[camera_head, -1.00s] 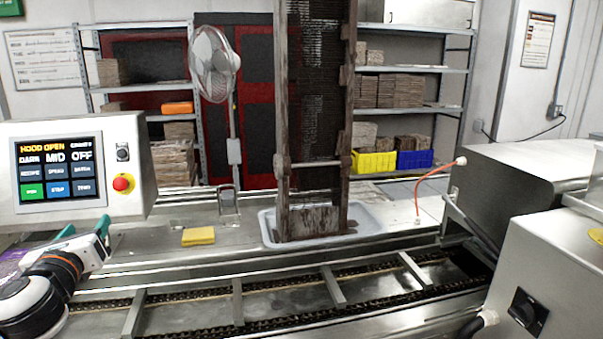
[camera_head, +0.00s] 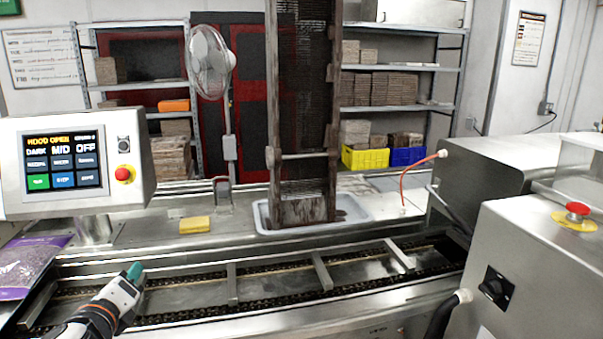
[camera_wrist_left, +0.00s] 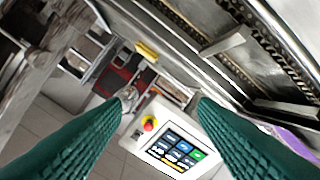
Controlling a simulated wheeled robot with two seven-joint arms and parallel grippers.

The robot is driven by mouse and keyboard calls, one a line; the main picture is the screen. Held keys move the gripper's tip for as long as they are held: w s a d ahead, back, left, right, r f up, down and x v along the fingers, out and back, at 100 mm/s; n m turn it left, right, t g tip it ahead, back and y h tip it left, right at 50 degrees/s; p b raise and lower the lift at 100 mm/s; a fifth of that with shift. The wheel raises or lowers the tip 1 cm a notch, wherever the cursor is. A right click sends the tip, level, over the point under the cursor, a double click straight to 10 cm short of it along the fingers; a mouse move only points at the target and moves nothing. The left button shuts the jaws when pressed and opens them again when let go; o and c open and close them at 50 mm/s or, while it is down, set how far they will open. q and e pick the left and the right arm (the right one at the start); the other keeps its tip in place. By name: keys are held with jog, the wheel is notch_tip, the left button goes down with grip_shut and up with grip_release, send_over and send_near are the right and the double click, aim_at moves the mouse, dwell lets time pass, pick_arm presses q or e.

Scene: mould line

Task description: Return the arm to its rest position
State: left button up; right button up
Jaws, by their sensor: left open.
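My left gripper (camera_head: 132,274) is at the lower left of the head view, with its green fingertips over the near side of the conveyor. In the left wrist view its two green fingers (camera_wrist_left: 150,110) stand wide apart with nothing between them. The control panel (camera_head: 64,172) with its lit screen is behind and to the left of the gripper, apart from it. The panel also shows in the left wrist view (camera_wrist_left: 172,150) beyond the fingers. My right gripper does not show.
A conveyor with chain and crossbars (camera_head: 275,278) runs across the front. A tall dark rack (camera_head: 303,120) stands in a white tray (camera_head: 355,212). A yellow sponge (camera_head: 195,225) lies on the steel ledge. A purple bag (camera_head: 28,265) is at left. A steel box with switch (camera_head: 540,270) blocks the right.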

pick_arm(q)
jog(key=s+d+f+n+g+h, duration=0.1)
jog(key=s+d+f+n+g, duration=0.25)
jog(key=s+f+n, duration=0.4)
jog(key=s+d+f+n+g+h, duration=0.15)
jog(key=s+d+f+n, duration=0.3)
jog(key=f, duration=0.55)
jog(key=s+d+f+n+g+h, duration=0.1)
jog(key=s+d+f+n+g, duration=0.15)
jog(key=s+f+n, duration=0.5)
jog(key=s+d+f+n+g, duration=0.25)
jog(key=s+n+g, duration=0.2)
jog(key=s, duration=0.55)
notch_tip(320, 180, down, 26)
jog(key=g+b, duration=0.1)
jog(key=s+a+f+b, duration=0.1)
jog(key=s+a+f, duration=0.1)
jog(key=s+f, duration=0.6)
jog(key=s+a+f+g, duration=0.1)
jog(key=s+a+f, duration=0.1)
jog(key=s+f, duration=0.7)
jog(key=shift+f+b, duration=0.35)
jog(key=shift+f, duration=0.4)
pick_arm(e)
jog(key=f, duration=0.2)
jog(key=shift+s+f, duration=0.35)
